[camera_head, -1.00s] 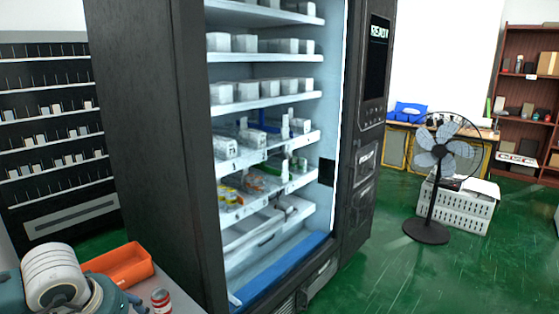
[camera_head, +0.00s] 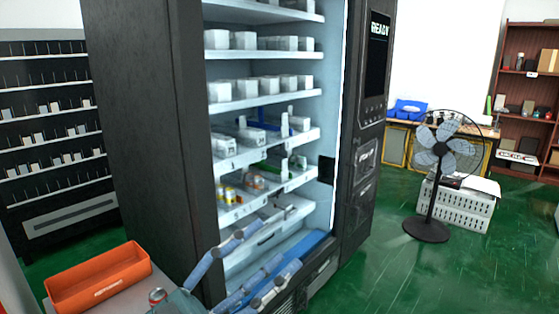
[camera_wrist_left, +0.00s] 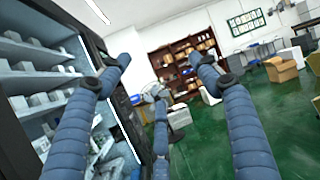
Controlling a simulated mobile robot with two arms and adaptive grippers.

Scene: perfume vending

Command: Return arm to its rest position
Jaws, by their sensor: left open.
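My left gripper (camera_head: 268,258) is at the bottom centre of the head view, in front of the lower part of the open vending machine (camera_head: 155,130). Its blue-grey jointed fingers are spread apart, with nothing between them. The left wrist view also shows the open, empty fingers (camera_wrist_left: 160,76), pointing out into the room, with the machine's shelves to their left. Whether the fingers touch the machine cannot be told. My right gripper is not in view.
An orange bin (camera_head: 98,278) and a red can (camera_head: 157,297) are at lower left. A black fan (camera_head: 440,150) stands on the green floor near a white crate (camera_head: 459,205). Open floor lies right of the machine.

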